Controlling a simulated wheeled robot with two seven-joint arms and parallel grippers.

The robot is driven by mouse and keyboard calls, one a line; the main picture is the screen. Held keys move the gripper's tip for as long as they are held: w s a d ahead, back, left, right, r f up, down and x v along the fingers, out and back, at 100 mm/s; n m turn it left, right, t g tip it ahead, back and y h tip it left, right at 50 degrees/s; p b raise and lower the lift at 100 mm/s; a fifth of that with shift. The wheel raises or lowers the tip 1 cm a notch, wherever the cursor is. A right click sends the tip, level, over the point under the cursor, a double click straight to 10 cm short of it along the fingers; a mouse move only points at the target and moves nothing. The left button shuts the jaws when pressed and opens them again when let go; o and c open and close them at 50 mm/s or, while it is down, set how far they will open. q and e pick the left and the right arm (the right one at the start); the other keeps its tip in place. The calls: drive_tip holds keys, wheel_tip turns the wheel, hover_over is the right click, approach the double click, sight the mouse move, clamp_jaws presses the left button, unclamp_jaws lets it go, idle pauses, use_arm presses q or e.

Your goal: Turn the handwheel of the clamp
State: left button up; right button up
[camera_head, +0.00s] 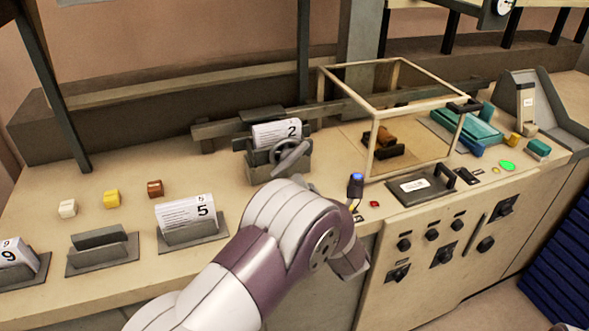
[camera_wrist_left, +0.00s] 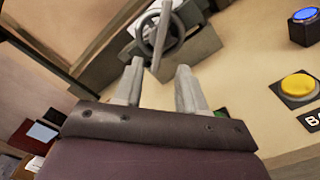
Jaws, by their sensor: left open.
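The clamp (camera_head: 262,172) is a grey block on the console, with a white card (camera_head: 277,133) marked 2 standing at it. Its round spoked handwheel (camera_head: 289,155) faces me, and a light grey bar crosses it. The handwheel also shows at the top of the left wrist view (camera_wrist_left: 158,24). My left gripper (camera_wrist_left: 157,76) is open, with nothing between its fingers. The fingertips are just short of the wheel in that view; I see no contact. In the head view my left arm reaches up below the clamp and hides the fingertips.
A glass-sided frame box (camera_head: 373,147) stands right of the clamp. A blue button (camera_head: 356,179) is near the front edge, and a yellow button (camera_wrist_left: 298,85) shows in the wrist view. A holder with card 5 (camera_head: 187,215) stands to the left.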

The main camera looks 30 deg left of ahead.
sight(291, 162)
use_arm(q)
drive_tip(key=p+x, duration=0.2)
drive_tip(key=x, duration=0.6)
drive_tip(key=shift+w+a+r, duration=0.15)
drive_tip(key=shift+w, duration=0.05)
drive_tip(key=shift+w+a, duration=0.2)
drive_tip(key=shift+w, duration=0.05)
drive_tip(key=shift+d, duration=0.1)
drive_tip(key=shift+s, duration=0.1)
clamp_jaws()
